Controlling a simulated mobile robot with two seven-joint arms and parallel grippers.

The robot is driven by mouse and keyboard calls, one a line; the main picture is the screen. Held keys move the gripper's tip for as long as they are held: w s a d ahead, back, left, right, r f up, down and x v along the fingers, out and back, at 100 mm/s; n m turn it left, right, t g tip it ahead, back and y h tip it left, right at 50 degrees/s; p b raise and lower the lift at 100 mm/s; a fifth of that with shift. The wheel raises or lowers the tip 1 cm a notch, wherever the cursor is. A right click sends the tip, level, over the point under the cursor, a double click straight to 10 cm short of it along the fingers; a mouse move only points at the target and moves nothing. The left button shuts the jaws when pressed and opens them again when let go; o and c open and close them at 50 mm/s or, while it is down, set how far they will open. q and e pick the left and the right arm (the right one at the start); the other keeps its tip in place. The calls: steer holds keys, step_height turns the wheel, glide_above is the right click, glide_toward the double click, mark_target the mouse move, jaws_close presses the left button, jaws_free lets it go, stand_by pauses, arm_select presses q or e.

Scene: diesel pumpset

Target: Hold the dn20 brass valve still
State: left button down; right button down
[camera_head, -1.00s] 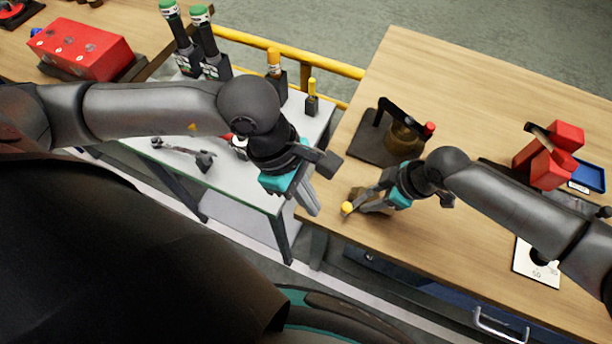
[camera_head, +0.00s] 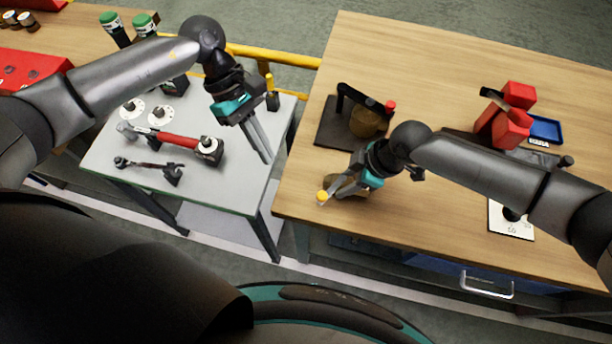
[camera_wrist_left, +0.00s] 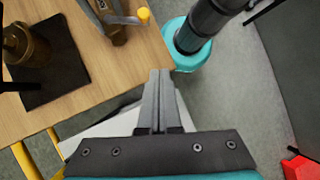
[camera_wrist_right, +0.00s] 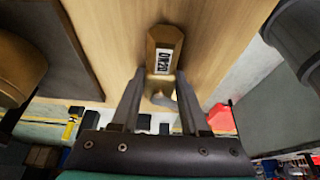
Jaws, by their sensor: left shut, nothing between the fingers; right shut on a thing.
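The DN20 brass valve (camera_head: 349,186) is at the front left of the wooden bench, its yellow knob (camera_head: 322,197) near the edge. Its labelled brass body (camera_wrist_right: 163,50) fills the middle of the right wrist view. My right gripper (camera_head: 334,190) is shut on the valve, one finger on each side (camera_wrist_right: 158,92). In the left wrist view the valve (camera_wrist_left: 113,28) and knob (camera_wrist_left: 143,14) show at the top. My left gripper (camera_head: 268,160) is shut and empty, fingers together (camera_wrist_left: 158,73), over the right side of the grey table, apart from the valve.
The grey table (camera_head: 225,182) holds a red-handled tool (camera_head: 178,139) and a wrench (camera_head: 148,168). On the wooden bench (camera_head: 410,60), a dark plate (camera_head: 328,131) with a brass part (camera_head: 366,121) lies behind the valve. Red blocks (camera_head: 505,128) and a blue tray (camera_head: 546,129) stand farther right.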

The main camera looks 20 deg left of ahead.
arm_select(q)
steer(key=w+a+r+m+h, duration=0.1)
steer(key=w+m+h, duration=0.1)
steer(key=w+h, duration=0.15)
steer(key=shift+g+y, duration=0.4)
steer(key=shift+y, duration=0.05)
steer(key=x, duration=1)
steer(key=shift+s+d, duration=0.25)
steer(key=shift+d, duration=0.25)
steer(key=shift+s+d, duration=0.2)
steer(key=shift+d, duration=0.3)
steer(key=shift+s+d, duration=0.3)
steer(key=shift+d, duration=0.3)
